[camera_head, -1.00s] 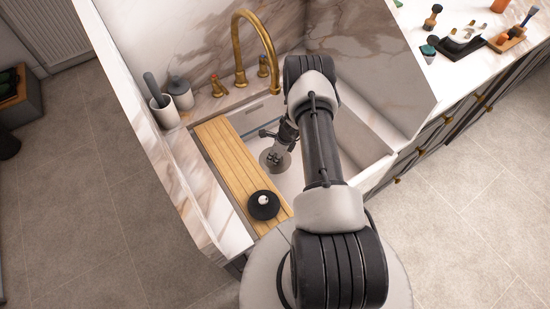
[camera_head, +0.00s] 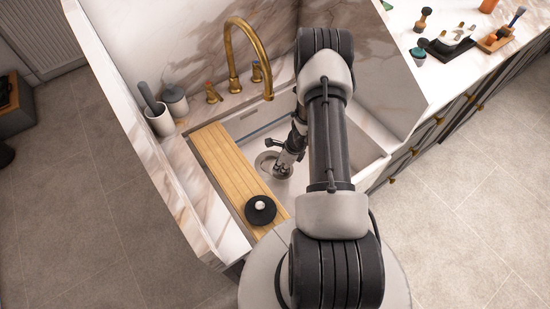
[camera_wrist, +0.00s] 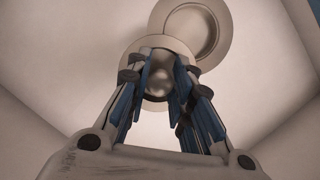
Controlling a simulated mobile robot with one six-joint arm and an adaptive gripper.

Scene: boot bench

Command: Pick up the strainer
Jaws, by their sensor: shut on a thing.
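The strainer (camera_wrist: 158,78) is a round metal piece with a pale rim and a domed middle. In the wrist view it sits between the fingertips of my gripper (camera_wrist: 160,82), which is shut on it. The round drain opening (camera_wrist: 192,30) shows behind and beyond the strainer, offset from it and partly covered by it. In the head view my gripper (camera_head: 285,166) is low inside the sink, just right of the drain (camera_head: 265,161). The strainer is small and mostly hidden by my gripper there.
The pale sink basin (camera_head: 358,140) surrounds my gripper with close walls. A slatted wooden board (camera_head: 222,158) lies across its left side, with a black round object (camera_head: 260,211) on it. A brass faucet (camera_head: 236,50) arches over the back. Two grey containers (camera_head: 175,100) stand back left.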

